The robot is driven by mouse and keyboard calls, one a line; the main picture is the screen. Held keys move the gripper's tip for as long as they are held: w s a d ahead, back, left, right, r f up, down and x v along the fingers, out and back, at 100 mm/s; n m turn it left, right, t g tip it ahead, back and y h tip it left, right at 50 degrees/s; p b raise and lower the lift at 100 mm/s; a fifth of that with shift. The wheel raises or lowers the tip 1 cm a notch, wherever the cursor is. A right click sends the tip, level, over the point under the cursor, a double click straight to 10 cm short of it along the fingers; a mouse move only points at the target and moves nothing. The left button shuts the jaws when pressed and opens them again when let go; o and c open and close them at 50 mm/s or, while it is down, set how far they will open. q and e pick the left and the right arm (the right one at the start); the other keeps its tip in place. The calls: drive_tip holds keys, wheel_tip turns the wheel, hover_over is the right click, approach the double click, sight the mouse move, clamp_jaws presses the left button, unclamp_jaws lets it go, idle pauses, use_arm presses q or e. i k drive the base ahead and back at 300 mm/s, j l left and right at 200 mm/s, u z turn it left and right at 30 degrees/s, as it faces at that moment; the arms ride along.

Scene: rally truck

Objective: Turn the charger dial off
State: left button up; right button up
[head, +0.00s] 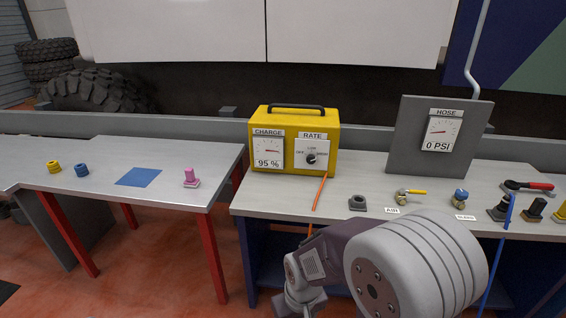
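The yellow charger (290,139) stands upright on the workbench near its left end, with a black handle on top. Its CHARGE gauge (269,150) on the left reads 95 %. The charger dial (311,158) is a small dark round knob on the white RATE panel at the right of its front. The labels around it are too small to read surely, so I cannot tell its setting. Part of my arm (415,270) fills the lower middle, below the bench front. Neither gripper's fingers show in the head view.
A grey HOSE panel (409,122) reading 0 PSI stands right of the charger. An orange cable (320,191) hangs over the bench edge. A yellow-handled valve (411,192) and several fittings sit on the right. The left table (110,160) holds small coloured parts. The bench before the charger is mostly clear.

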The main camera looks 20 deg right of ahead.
sight(310, 159)
drive_tip(key=i+l+z, duration=0.25)
drive_tip(key=i, duration=0.2)
drive_tip(key=i+l+z, duration=0.25)
drive_tip(key=i, duration=0.2)
